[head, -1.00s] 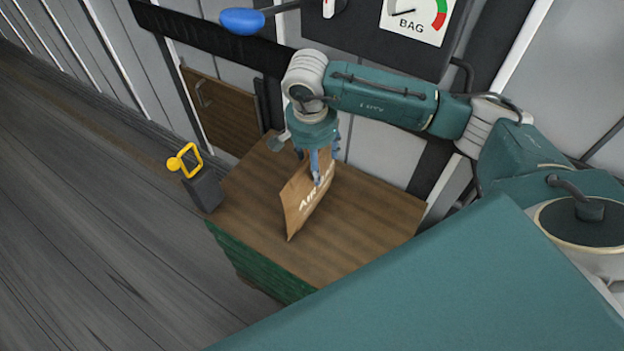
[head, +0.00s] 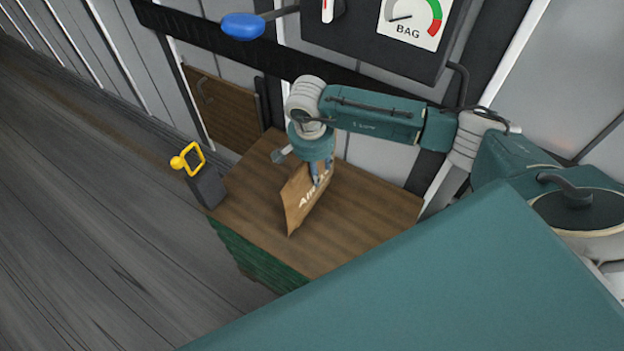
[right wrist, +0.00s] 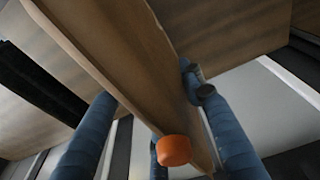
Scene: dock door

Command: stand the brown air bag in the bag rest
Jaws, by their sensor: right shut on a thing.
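The brown air bag (head: 306,197), with white lettering on its face, is at the wooden table top, its lower corner pointing toward me. My right gripper (head: 319,174) is shut on its upper part, blue fingers around it. In the right wrist view the bag (right wrist: 125,60) runs between the blue fingers (right wrist: 165,125), with an orange cap-like part (right wrist: 173,150) in front of it. The bag looks tilted; I cannot tell whether it touches the table. I cannot make out the bag rest for sure. My left gripper is not in view.
The wooden table top (head: 365,215) is bare at the right. A dark block (head: 208,187) with a yellow ring handle (head: 192,157) stands at its left edge. Behind are a wall with a gauge panel (head: 408,22) and a blue knob (head: 243,25).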

